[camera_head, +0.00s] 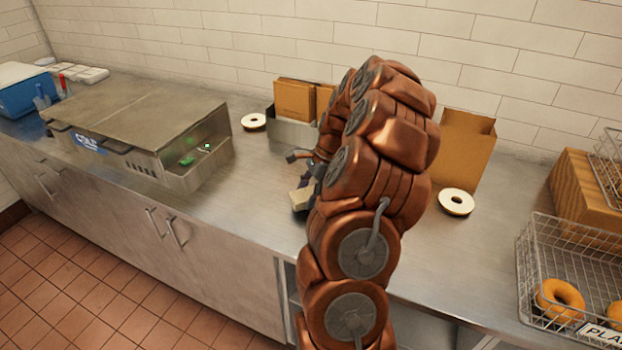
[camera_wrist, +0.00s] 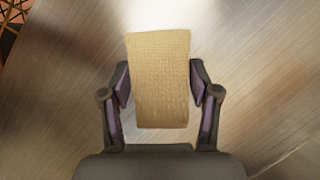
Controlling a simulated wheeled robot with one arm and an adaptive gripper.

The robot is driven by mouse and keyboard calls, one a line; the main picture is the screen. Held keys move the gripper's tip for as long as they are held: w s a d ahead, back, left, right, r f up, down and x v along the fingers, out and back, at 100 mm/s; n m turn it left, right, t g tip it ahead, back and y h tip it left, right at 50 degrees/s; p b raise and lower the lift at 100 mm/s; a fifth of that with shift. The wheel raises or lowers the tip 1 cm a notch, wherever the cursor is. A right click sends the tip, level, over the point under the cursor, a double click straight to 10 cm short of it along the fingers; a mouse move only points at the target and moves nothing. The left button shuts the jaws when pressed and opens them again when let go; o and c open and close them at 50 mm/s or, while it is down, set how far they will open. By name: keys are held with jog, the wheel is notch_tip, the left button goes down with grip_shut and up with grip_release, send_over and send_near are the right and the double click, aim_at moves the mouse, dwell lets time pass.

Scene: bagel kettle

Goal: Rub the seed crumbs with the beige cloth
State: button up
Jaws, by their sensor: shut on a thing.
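The beige cloth (camera_wrist: 160,80) is a folded, woven-looking block between the two fingers of my gripper (camera_wrist: 160,98) in the wrist view. The fingers are shut on its two sides. In the head view the cloth (camera_head: 301,198) shows as a small pale piece at my gripper (camera_head: 308,180), low over the steel counter near its front edge. I cannot tell whether it touches the counter. My arm hides part of the gripper and the counter behind it. No seed crumbs can be made out in either view.
A steel cold box (camera_head: 140,125) with an open end stands to the left. A wire basket (camera_head: 575,270) with bagels is at right.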

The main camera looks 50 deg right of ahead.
jog(key=shift+s+r+p, duration=0.1)
jog(key=shift+r+p, duration=0.45)
jog(key=shift+r, duration=2.35)
